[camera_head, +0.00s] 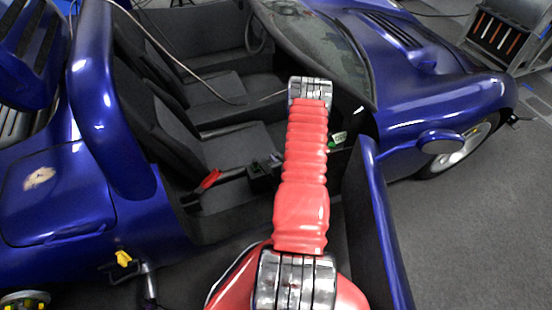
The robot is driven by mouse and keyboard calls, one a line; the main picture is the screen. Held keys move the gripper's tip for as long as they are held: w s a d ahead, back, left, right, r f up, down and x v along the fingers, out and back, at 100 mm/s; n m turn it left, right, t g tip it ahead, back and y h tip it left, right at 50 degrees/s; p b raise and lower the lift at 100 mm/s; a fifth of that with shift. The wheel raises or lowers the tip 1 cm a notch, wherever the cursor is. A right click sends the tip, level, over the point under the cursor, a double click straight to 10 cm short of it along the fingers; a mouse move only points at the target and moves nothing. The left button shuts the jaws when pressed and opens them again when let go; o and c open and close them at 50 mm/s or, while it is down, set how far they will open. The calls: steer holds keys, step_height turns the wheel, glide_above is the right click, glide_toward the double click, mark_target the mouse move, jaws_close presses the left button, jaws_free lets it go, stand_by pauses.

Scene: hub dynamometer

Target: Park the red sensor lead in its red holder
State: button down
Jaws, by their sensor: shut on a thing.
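My red arm, with ribbed sleeve and chrome bands, reaches up the middle of the view over the open car. My gripper's fingers are hidden beyond the chrome wrist, so what they hold does not show. A thin grey cable (213,91) comes down from the top left, sags over the seats and rises to the wrist. I cannot tell whether it is the red sensor lead, as no red end shows on it. A grey rack (513,42) with orange-red and white strips stands at the top right. I cannot tell whether the red holder is there.
The blue open car (438,98) fills most of the view. Its open door (383,225) stands right of my arm. Inside are dark seats (240,150) and a small red handle (209,180). A yellow fitting (123,258) is at lower left. Grey floor (480,220) is clear at right.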

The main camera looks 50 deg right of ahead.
steer(key=shift+r, duration=0.75)
stand_by(0.6)
steer(key=shift+r, duration=1.95)
stand_by(1.0)
steer(key=shift+f, duration=0.1)
steer(key=shift+f, duration=1.65)
